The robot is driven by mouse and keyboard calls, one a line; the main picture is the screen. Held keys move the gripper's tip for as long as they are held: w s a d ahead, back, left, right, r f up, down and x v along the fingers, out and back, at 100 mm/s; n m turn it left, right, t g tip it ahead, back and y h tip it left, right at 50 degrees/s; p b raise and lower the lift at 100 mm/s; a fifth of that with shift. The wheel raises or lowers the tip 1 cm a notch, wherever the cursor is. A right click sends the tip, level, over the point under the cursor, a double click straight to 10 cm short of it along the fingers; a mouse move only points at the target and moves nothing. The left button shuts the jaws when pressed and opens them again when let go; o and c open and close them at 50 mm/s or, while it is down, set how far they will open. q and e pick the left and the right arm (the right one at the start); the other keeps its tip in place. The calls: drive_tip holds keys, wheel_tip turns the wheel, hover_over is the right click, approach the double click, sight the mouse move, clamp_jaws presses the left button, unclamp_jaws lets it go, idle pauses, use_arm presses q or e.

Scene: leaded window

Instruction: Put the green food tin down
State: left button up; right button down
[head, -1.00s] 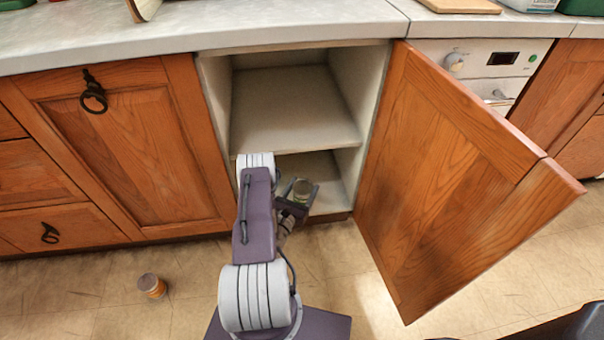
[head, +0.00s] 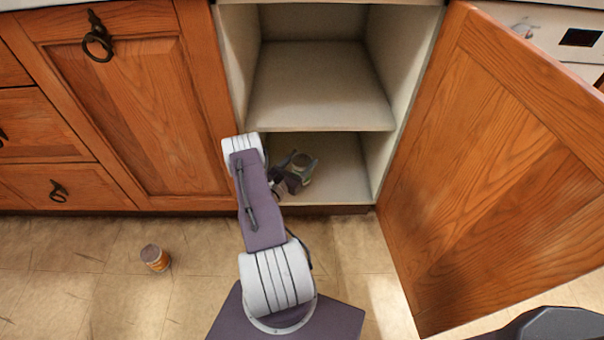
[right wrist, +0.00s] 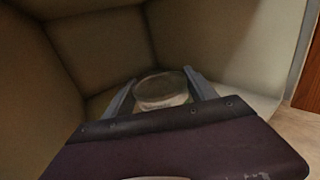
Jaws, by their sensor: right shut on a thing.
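The green food tin (head: 302,164) is inside the open cupboard, in its lower compartment. In the right wrist view the tin (right wrist: 162,92) stands between my two fingers, its round top showing. My right gripper (head: 297,170) is shut on the tin; in the right wrist view the gripper (right wrist: 160,100) has one finger on each side of it. The tin looks roughly upright. Whether its base touches the cupboard floor is hidden by the gripper. My left gripper does not show.
The cupboard's middle shelf (head: 318,90) is empty above the tin. The lower floor (head: 340,182) is clear on the right. The open wooden door (head: 490,150) stands at the right. Another tin (head: 155,258), with an orange label, stands on the kitchen floor at the left.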

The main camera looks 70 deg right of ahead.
wheel_tip(320, 180, down, 4)
drive_tip(key=b, duration=0.4)
drive_tip(key=shift+f, duration=0.15)
drive_tip(key=shift+r, duration=0.3)
drive_tip(key=shift+f, duration=0.2)
drive_tip(key=shift+c, duration=1.4)
unclamp_jaws()
drive_tip(key=shift+r, duration=0.15)
drive_tip(key=shift+w+a+r+p, duration=0.1)
drive_tip(key=shift+a+p, duration=0.15)
drive_tip(key=shift+p, duration=0.3)
drive_tip(key=w+a+p, duration=0.2)
drive_tip(key=a+p, duration=0.3)
drive_tip(key=a, duration=0.6)
drive_tip(key=shift+a, duration=0.15)
